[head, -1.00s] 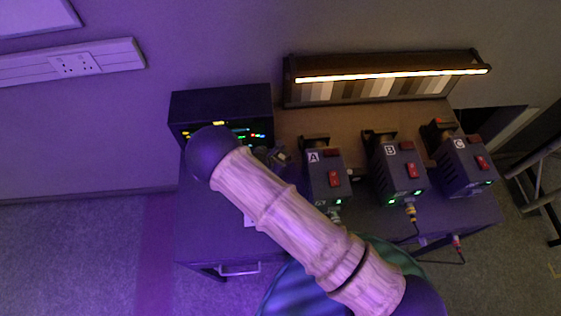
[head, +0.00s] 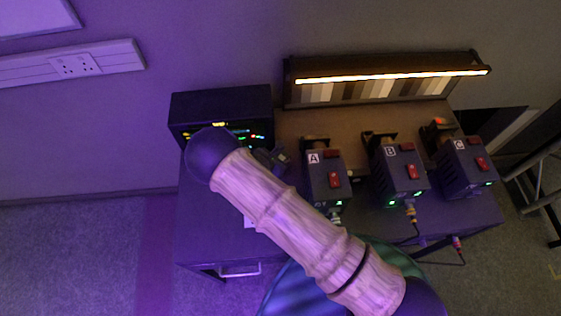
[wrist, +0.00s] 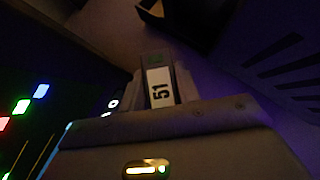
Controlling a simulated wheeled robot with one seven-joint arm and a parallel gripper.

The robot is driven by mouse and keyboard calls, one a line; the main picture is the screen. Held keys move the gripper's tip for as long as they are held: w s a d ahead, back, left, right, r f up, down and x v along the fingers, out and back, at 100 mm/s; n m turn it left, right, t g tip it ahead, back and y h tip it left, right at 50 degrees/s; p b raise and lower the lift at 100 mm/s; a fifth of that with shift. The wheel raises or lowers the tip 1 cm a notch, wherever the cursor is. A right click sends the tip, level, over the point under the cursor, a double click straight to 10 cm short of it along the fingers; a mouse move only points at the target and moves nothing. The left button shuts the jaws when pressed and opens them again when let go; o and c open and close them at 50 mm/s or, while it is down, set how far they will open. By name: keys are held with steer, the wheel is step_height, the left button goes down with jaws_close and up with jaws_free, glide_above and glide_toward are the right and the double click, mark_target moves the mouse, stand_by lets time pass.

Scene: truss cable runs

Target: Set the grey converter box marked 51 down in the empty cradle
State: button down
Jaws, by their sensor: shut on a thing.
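The grey converter box (wrist: 154,58) shows its end with a white label marked 51 in the wrist view. My gripper (wrist: 160,92) is shut on it, with a finger on each side of the label. In the head view my wooden-looking arm covers most of the gripper, and only a small dark part (head: 278,158) shows left of unit A. Dark brackets stand behind units A (head: 315,143), B (head: 378,138) and C (head: 436,131). I cannot tell which, if any, is the empty cradle. The underside of the box is hidden.
Dark units A (head: 327,180), B (head: 399,175) and C (head: 466,168) with red switches stand on the desk, with cables in front. A black box with coloured lights (head: 221,103) stands at left. A lit striped panel (head: 387,80) is at the back.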

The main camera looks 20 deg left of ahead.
steer(key=shift+r, duration=0.15)
step_height(320, 180, up, 18)
steer(key=b, duration=0.3)
stand_by(0.6)
